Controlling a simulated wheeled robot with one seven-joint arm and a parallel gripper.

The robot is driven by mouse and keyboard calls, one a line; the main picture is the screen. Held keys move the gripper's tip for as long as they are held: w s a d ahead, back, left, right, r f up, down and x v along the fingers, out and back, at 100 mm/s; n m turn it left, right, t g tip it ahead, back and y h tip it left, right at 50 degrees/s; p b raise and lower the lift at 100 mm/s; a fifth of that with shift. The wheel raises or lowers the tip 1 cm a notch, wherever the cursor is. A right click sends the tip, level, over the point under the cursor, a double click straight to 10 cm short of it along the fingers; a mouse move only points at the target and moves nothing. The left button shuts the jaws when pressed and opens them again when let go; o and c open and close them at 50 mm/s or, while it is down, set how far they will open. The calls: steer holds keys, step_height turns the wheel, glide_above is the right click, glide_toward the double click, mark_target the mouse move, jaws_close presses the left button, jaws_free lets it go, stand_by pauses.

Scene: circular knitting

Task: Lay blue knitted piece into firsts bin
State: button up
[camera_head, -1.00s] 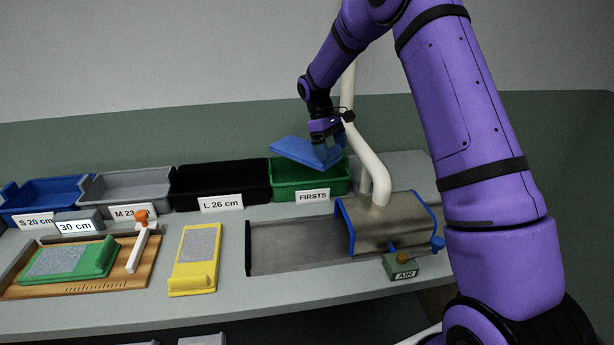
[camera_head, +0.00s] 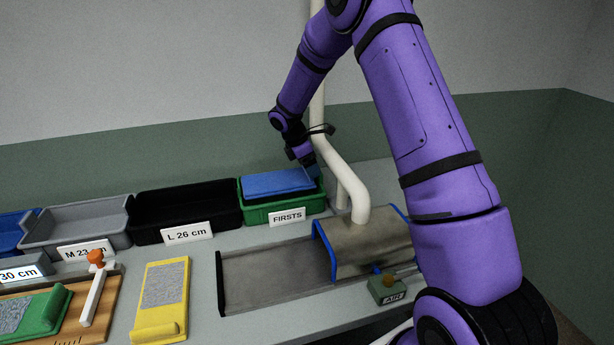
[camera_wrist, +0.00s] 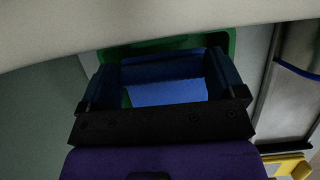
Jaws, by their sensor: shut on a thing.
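The blue knitted piece (camera_head: 277,183) lies flat across the mouth of the green firsts bin (camera_head: 285,209), within its rim as far as I can see. My gripper (camera_head: 310,166) is at the right side of the bin, shut on the piece's right edge. In the wrist view the blue piece (camera_wrist: 168,91) shows between the two fingers of my gripper (camera_wrist: 165,78), with the green bin wall (camera_wrist: 205,42) beyond. The head view hides the fingertips partly behind the wrist and bin edge.
A black L 26 cm bin (camera_head: 186,212) stands left of the firsts bin, then a grey bin (camera_head: 75,228). A white pipe (camera_head: 345,175) rises close to the right of my gripper. A metal tray with a hood (camera_head: 366,242) and a yellow piece (camera_head: 160,303) lie in front.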

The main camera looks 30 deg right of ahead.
steer(key=shift+f, duration=1.85)
steer(key=shift+f, duration=0.1)
steer(key=shift+f, duration=0.35)
steer(key=shift+s+f, duration=0.1)
steer(key=shift+f, duration=0.05)
